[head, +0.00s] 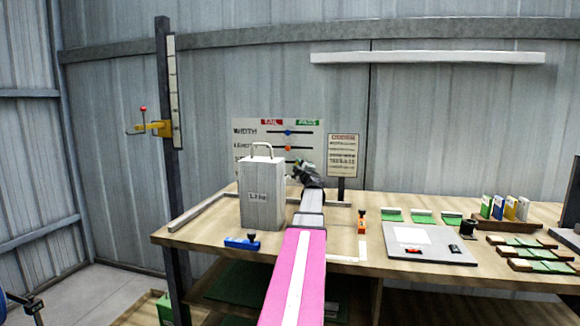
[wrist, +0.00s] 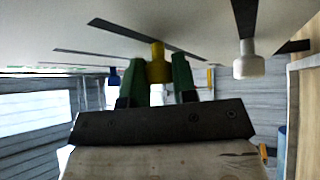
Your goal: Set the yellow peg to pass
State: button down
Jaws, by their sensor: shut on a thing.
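The pale board (head: 277,136) stands at the back of the bench, with a red heading at its upper left and a green PASS heading (head: 307,122) at its upper right. A blue peg (head: 288,132) and an orange peg (head: 288,148) sit near mid-slot in its upper rows. The lower rows are hidden behind the metal weight and my arm. My gripper (head: 303,170) is at the board's lower right. In the wrist view, its green fingers (wrist: 157,82) are shut on the yellow peg (wrist: 157,62), which sits partway along a dark slot. The yellow peg is hidden in the head view.
A handled metal weight (head: 262,195) stands just left of my arm. A sign on a post (head: 343,155) is close on the right. In the wrist view, a white peg (wrist: 246,66) sits in a neighbouring slot. A grey plate (head: 430,244) lies further right.

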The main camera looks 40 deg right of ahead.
jog(key=s+d, duration=0.2)
jog(key=s, duration=0.1)
jog(key=shift+d, duration=0.3)
jog(key=shift+s, duration=0.1)
jog(key=c, duration=0.9)
grip_release()
jog(key=v, duration=1.1)
jog(key=shift+d, duration=0.1)
